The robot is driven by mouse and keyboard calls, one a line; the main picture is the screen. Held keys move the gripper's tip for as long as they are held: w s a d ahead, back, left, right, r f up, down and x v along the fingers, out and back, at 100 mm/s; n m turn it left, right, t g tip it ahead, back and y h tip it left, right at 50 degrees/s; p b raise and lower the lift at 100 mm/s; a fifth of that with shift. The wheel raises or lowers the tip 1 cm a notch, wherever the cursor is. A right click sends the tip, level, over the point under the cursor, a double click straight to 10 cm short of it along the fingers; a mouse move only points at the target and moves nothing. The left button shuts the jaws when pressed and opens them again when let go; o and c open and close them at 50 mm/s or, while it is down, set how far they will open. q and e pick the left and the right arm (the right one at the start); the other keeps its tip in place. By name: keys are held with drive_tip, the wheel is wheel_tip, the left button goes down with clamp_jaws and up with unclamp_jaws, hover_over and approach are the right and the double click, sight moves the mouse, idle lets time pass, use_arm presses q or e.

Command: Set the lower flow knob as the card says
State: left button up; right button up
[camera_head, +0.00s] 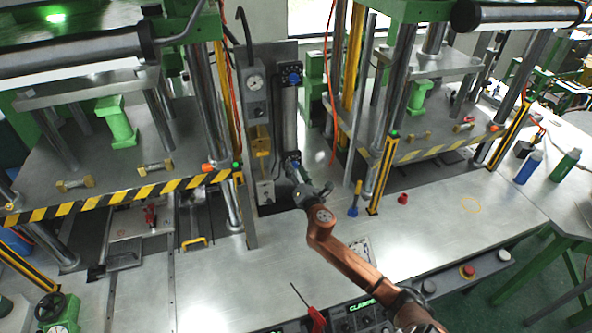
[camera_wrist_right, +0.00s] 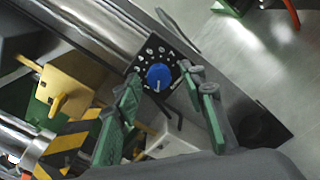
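The lower flow knob (camera_wrist_right: 159,77) is blue with a white pointer mark and sits on a black plate with white dial markings (camera_wrist_right: 150,52) in the right wrist view. My right gripper (camera_wrist_right: 163,92) is open, with its green-padded fingers on either side of the knob; I cannot tell whether they touch it. In the head view my right gripper (camera_head: 294,168) is at the lower end of the vertical cylinder and mostly hides that knob. A similar upper blue knob (camera_head: 291,75) is at the cylinder's top. A printed card (camera_head: 360,249) lies on the bench, partly behind my arm; its text is unreadable.
A gauge box (camera_head: 253,88) and a yellow fitting (camera_head: 261,140) are left of the cylinder. Green presses with striped bars (camera_head: 130,193) flank it.

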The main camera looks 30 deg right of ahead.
clamp_jaws()
idle(0.3)
drive_tip(key=shift+m, duration=0.3)
drive_tip(key=m, duration=0.8)
drive_tip(key=shift+m, duration=0.4)
drive_tip(key=m+p, duration=0.1)
drive_tip(key=m, duration=0.3)
drive_tip(key=shift+m, duration=0.3)
drive_tip(key=shift+m+p, duration=0.6)
drive_tip(key=shift+m, duration=1.3)
